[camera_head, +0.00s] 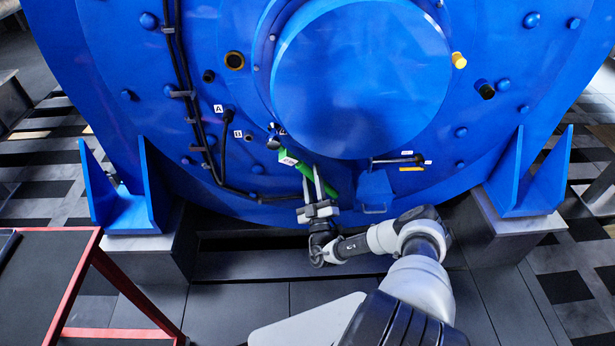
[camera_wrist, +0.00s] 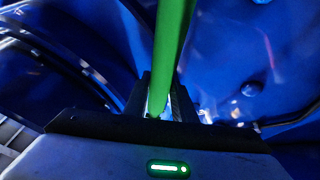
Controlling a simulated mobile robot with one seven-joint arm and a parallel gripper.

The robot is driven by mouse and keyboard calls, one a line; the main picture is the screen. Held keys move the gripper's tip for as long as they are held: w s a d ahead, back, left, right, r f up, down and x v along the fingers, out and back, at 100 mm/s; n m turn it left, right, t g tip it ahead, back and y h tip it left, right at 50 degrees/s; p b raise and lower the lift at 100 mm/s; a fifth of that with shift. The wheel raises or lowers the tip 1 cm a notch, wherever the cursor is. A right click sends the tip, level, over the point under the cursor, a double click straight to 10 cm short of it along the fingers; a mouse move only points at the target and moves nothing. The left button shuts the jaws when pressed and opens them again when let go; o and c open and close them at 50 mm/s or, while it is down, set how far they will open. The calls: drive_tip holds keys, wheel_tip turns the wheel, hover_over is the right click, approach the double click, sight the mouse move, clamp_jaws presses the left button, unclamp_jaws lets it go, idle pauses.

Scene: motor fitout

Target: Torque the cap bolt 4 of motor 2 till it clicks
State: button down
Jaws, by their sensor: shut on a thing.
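The large blue motor (camera_head: 200,50) fills the upper part of the head view. My gripper (camera_head: 318,190) is in front of its lower middle, shut on a green tool (camera_head: 326,184), which looks like a torque wrench. The tool runs up and left to a bolt head (camera_head: 274,140) beside the round blue cap (camera_head: 360,80). Whether it is seated on the bolt is too small to tell. In the wrist view the green tool (camera_wrist: 173,45) rises from between the dark fingers (camera_wrist: 160,98). No bolt number is legible.
Black cables (camera_head: 184,70) run down the motor's left side. Ports labelled A and B sit near them. A small blue box (camera_head: 375,190) projects right of my gripper. Motor feet (camera_head: 128,205) stand either side. A red-framed table (camera_head: 45,285) is at lower left.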

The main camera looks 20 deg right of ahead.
drive_tip(key=shift+s+d+r+n+y+p, duration=0.15)
drive_tip(key=shift+d+r+n+y+p, duration=0.3)
drive_tip(key=shift+n, duration=0.2)
drive_tip(key=shift+s+d+r+n+y+p, duration=0.2)
drive_tip(key=shift+d+r+n+y, duration=0.15)
drive_tip(key=shift+d+r+n, duration=0.25)
drive_tip(key=shift+s+d+r+n+y+p, duration=0.15)
drive_tip(key=shift+d+r+n+y+p, duration=0.3)
drive_tip(key=shift+r+n+p, duration=0.3)
drive_tip(key=shift+s+d+r+n+y+p, duration=0.1)
drive_tip(key=shift+d+r+n+y+p, duration=0.35)
drive_tip(key=shift+n, duration=0.35)
drive_tip(key=shift+s+d+r+n+y+p, duration=0.15)
drive_tip(key=shift+d+r+n+y+p, duration=0.15)
drive_tip(key=shift+r+n+y+p, duration=0.4)
drive_tip(key=shift+w+a+f+m+h+b, duration=0.1)
drive_tip(key=shift+a+f+m+h+b, duration=0.25)
drive_tip(key=shift+f+h+b, duration=0.6)
drive_tip(key=shift+r+y, duration=0.35)
drive_tip(key=shift+r, duration=0.1)
drive_tip(key=s+a+p, duration=0.1)
drive_tip(key=s+a, duration=0.1)
drive_tip(key=s, duration=0.4)
drive_tip(key=shift+s+p, duration=0.35)
drive_tip(key=shift+p, duration=0.05)
drive_tip(key=shift+s, duration=0.1)
